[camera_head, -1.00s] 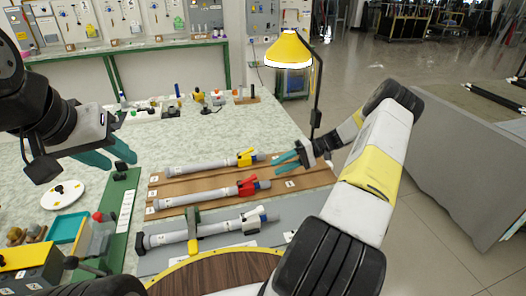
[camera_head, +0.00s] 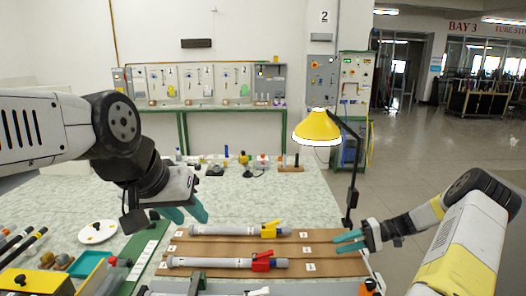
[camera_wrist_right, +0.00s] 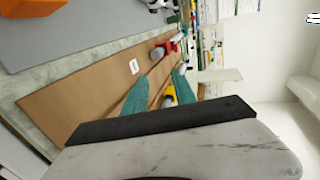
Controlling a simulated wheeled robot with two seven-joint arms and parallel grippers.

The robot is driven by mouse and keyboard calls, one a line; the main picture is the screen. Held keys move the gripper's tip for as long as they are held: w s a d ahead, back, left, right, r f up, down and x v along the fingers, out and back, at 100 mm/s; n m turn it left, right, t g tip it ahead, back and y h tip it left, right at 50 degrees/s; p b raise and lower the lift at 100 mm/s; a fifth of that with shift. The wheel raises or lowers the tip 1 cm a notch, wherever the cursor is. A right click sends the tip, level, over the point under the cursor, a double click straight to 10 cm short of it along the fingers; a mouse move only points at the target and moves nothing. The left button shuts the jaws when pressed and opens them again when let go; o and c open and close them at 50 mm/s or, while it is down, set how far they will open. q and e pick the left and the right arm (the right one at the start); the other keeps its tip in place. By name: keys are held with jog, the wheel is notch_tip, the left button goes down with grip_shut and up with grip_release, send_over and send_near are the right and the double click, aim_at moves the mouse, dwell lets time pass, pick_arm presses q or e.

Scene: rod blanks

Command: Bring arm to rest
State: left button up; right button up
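My left gripper (camera_head: 186,212) hangs above the bench just behind and left of the brown rod board (camera_head: 215,243); its teal fingers are apart with nothing between them. My right gripper (camera_head: 348,241) is over the board's right end, fingers apart and empty. It also shows in the right wrist view (camera_wrist_right: 160,92), with the brown board beyond its fingers. Two grey rods lie on the board: the far rod (camera_head: 228,231) with a yellow clamp, and the near rod (camera_head: 215,262) with a red clamp. Neither gripper appears to touch a rod.
A yellow lamp (camera_head: 317,127) on a dark post stands behind my right gripper. A white plate (camera_head: 97,232), a teal tray (camera_head: 86,264) and a green strip (camera_head: 136,258) lie at left. Small items line the bench's back edge. The pale bench middle is mostly clear.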

jog(key=s+a+r+h, duration=0.3)
jog(key=r, duration=0.4)
jog(key=s+a+r+n+h, duration=0.1)
jog(key=s+a+r+h, duration=0.15)
jog(key=r, duration=0.45)
jog(key=s+a+r+h, duration=0.2)
jog(key=a+r+h, duration=0.1)
jog(key=r, duration=0.3)
pick_arm(q)
jog(key=shift+d, duration=0.25)
pick_arm(e)
jog(key=s+a+r+t+h, duration=0.1)
jog(key=s+r+t, duration=0.2)
jog(key=s, duration=0.6)
jog(key=s+a+r+t+h, duration=0.2)
jog(key=s+r+t, duration=0.1)
jog(key=s+r, duration=0.4)
jog(key=shift+s+a+r, duration=0.2)
jog(key=shift+s+a, duration=0.1)
jog(key=shift+s, duration=0.65)
